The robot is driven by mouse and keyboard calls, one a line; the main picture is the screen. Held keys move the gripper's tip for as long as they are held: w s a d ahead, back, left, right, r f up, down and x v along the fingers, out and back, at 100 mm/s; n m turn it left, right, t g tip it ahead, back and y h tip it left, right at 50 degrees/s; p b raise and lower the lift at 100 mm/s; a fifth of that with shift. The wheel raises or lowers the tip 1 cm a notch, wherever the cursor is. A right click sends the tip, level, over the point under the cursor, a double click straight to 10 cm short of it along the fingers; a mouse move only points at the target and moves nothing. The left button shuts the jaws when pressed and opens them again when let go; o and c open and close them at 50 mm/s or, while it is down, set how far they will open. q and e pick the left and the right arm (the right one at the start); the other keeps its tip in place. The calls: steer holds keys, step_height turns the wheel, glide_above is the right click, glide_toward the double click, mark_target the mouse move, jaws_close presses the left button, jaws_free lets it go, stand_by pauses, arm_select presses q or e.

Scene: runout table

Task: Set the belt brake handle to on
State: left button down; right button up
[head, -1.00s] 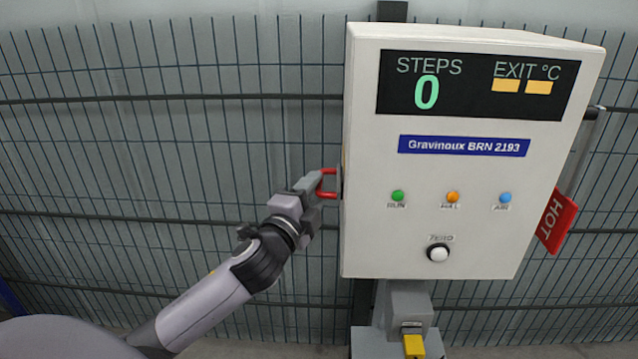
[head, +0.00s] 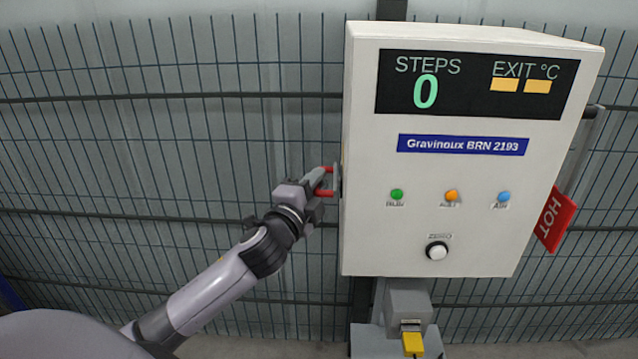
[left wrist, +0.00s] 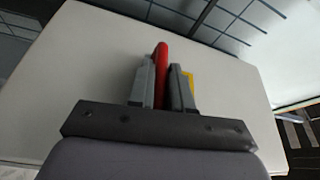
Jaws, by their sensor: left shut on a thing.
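The belt brake handle (head: 326,194) is red and sticks out from the left side of the white control box. My left gripper (head: 322,181) is shut on it, reaching in from the left. In the head view the fingers cover part of the handle. In the left wrist view the red handle (left wrist: 161,66) stands between the two grey fingers (left wrist: 160,88). No on or off marking can be read in either view. My right gripper is not in view.
The white control box (head: 375,232) carries a display (head: 470,83), lamps and a white button (head: 437,252). A red HOT tag (head: 555,219) hangs at its right. A yellow block (head: 413,343) sits below on the stand. A mesh fence (head: 150,150) runs behind.

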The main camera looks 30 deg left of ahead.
arm_select(q)
steer(key=shift+s+a+p, duration=0.1)
steer(key=shift+s+a, duration=0.3)
steer(key=shift+a, duration=0.25)
steer(key=shift+s+a+p, duration=0.15)
steer(key=shift+s+a, duration=0.25)
steer(key=shift+a, duration=0.3)
steer(key=shift+s+a+p, duration=0.1)
steer(key=shift+s+a, duration=0.3)
steer(key=shift+a, duration=0.25)
steer(key=c, duration=1.1)
jaws_free()
steer(key=shift+a, duration=0.1)
steer(key=shift+s+a, duration=0.1)
steer(key=shift+s, duration=0.05)
steer(key=shift+s+d+f+b, duration=0.1)
steer(key=shift+s+d+b, duration=0.1)
steer(key=shift+s, duration=0.95)
steer(key=shift+s+d+f+b, duration=0.15)
steer(key=shift+s+d, duration=0.1)
steer(key=shift+s, duration=0.95)
steer(key=shift+s+d+b, duration=0.2)
steer(key=shift+s, duration=0.95)
